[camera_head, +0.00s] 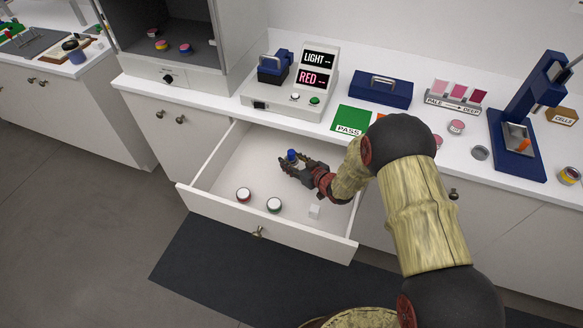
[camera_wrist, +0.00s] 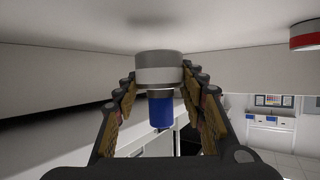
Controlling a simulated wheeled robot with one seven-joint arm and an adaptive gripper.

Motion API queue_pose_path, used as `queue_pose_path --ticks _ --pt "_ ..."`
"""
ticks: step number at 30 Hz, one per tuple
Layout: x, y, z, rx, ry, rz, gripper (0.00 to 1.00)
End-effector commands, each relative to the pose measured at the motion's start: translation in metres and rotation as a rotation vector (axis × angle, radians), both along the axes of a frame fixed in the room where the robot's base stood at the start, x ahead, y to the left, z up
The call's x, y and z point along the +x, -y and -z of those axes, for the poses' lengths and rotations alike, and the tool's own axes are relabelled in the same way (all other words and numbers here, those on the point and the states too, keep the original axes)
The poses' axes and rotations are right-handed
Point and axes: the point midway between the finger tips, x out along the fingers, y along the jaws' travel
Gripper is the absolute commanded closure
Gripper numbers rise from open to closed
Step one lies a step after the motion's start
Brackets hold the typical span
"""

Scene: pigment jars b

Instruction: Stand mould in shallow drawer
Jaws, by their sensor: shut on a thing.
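The mould is a small piece with a blue handle (camera_head: 292,155) and a thick grey-and-white round end. In the wrist view the grey end (camera_wrist: 158,68) is above and the blue handle (camera_wrist: 160,108) below, as that picture looks upside down. My gripper (camera_head: 292,166) is low inside the open shallow drawer (camera_head: 222,174), with its fingers (camera_wrist: 160,78) shut on the mould from both sides. The mould looks upright, grey end toward the drawer floor. I cannot tell whether it touches the floor.
The drawer's left part is clear. The counter above holds a LIGHT/RED display device (camera_head: 315,75), a green PASS mat (camera_head: 351,119) and a blue box (camera_head: 381,90).

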Motion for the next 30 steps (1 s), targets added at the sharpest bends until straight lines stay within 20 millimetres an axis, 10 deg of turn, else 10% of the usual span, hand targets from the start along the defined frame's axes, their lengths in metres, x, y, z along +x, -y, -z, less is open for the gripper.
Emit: queue_pose_path --ticks 20,21,30 --pt "0.005 -0.001 0.037 0.000 0.002 0.000 0.91" --pt "0.004 -0.001 0.039 0.000 0.000 0.000 0.59" --pt "0.004 -0.001 0.038 0.000 0.000 0.000 0.42"
